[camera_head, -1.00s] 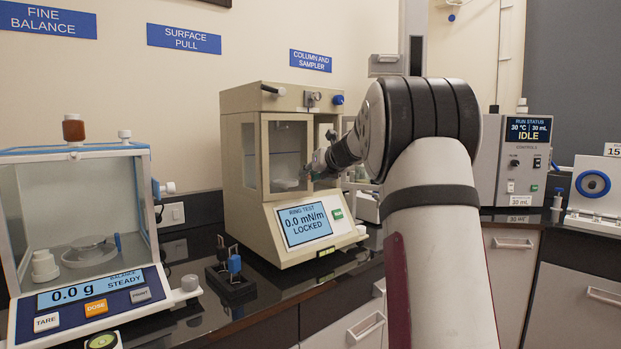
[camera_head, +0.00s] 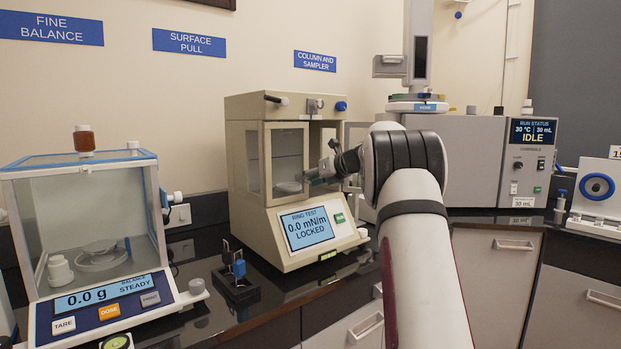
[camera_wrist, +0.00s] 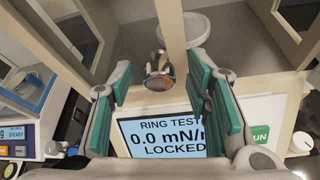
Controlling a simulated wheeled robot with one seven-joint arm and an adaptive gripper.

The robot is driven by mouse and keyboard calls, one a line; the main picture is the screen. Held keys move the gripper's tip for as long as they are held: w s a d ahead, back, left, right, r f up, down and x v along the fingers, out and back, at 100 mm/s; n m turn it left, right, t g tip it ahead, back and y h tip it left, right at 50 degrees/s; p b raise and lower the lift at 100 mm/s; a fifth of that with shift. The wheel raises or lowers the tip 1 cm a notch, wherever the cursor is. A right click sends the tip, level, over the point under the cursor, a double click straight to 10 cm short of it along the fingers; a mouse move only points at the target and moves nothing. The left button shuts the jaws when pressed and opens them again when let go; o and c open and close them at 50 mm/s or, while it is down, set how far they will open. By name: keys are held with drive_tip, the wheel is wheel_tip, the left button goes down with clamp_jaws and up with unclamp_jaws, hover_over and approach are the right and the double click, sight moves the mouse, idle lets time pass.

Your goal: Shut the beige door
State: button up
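The beige ring-test instrument (camera_head: 245,112) stands on the dark bench, its screen reading 0.0 mN/m, LOCKED. Its front has a beige-framed glass panel (camera_head: 286,195) on the left and an open gap on the right. Another beige-framed glazed leaf (camera_head: 352,128) stands out at the right, partly behind my arm; it seems to show in the wrist view too (camera_wrist: 290,35). My gripper (camera_head: 312,177) is at the front opening. In the wrist view my gripper (camera_wrist: 163,95) is open, its teal-padded fingers on either side of a small round metal piece (camera_wrist: 158,70) by a beige upright. I cannot tell whether they touch it.
A white dish (camera_wrist: 185,28) sits inside the chamber. A glass-walled balance (camera_head: 85,220) stands at the left, with a small black rack (camera_head: 236,285) between it and the instrument. A grey run-status unit (camera_head: 470,150) is behind my arm on the right.

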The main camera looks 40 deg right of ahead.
drive_tip(key=v, duration=1.2)
drive_tip(key=shift+a+r, duration=0.1)
idle(0.4)
